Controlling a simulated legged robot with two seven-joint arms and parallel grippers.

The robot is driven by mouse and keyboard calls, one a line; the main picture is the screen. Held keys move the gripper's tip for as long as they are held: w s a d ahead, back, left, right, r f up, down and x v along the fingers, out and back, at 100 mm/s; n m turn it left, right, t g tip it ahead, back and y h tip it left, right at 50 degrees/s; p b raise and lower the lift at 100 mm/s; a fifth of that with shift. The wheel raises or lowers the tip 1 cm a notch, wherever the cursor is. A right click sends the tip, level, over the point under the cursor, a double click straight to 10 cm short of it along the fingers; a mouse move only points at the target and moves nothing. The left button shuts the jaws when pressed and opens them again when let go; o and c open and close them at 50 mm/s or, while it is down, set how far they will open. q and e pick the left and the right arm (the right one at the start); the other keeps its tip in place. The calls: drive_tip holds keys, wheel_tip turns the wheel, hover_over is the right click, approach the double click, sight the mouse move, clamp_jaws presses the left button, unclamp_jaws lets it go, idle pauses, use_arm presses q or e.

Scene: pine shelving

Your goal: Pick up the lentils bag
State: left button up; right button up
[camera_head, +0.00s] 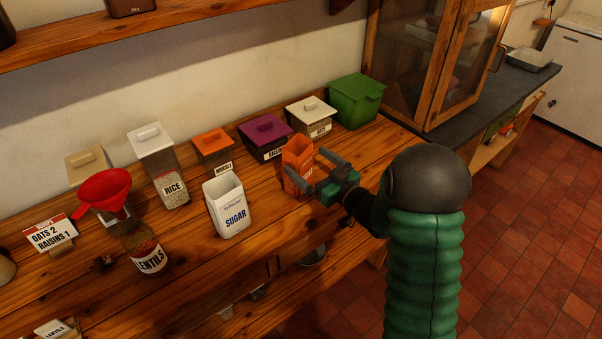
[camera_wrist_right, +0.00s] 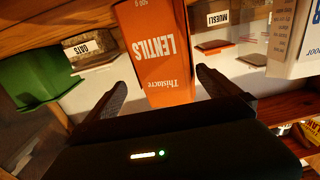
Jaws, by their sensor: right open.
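The lentils bag (camera_head: 297,165) is an orange box-like packet standing on the pine shelf. In the right wrist view the lentils bag (camera_wrist_right: 157,50) shows upside down with its "LENTILS" label. My right gripper (camera_head: 325,167) is open at the packet's right side in the head view. In the wrist view its two fingers (camera_wrist_right: 160,88) reach toward the packet, one to each side of its lower part in the picture. Whether they touch it cannot be told. My left gripper is not in view.
A white sugar container (camera_head: 229,205) stands left of the packet. Behind are lidded boxes: orange (camera_head: 213,146), purple (camera_head: 265,136), white-lidded (camera_head: 311,117) and green (camera_head: 356,101). A glass-doored cabinet (camera_head: 433,60) is at right.

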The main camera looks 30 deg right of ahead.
sight(292, 154)
drive_tip(key=shift+w+a, duration=0.25)
drive_tip(key=shift+w, duration=1)
drive_tip(key=w+a, duration=0.3)
drive_tip(key=shift+r, duration=0.3)
drive_tip(key=shift+s+d+f, duration=0.1)
drive_tip(key=shift+s+d, duration=0.05)
drive_tip(key=shift+d, duration=0.4)
drive_tip(key=shift+c, duration=1.4)
drive_tip(key=shift+d+f, duration=0.15)
drive_tip(key=shift+d, duration=0.3)
drive_tip(key=c, duration=0.5)
drive_tip(key=shift+a, duration=0.3)
drive_tip(key=c, duration=0.5)
drive_tip(key=shift+a+r, duration=0.2)
drive_tip(key=shift+a, duration=0.1)
drive_tip(key=c, duration=0.3)
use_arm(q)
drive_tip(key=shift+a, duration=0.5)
use_arm(e)
drive_tip(key=shift+d, duration=0.1)
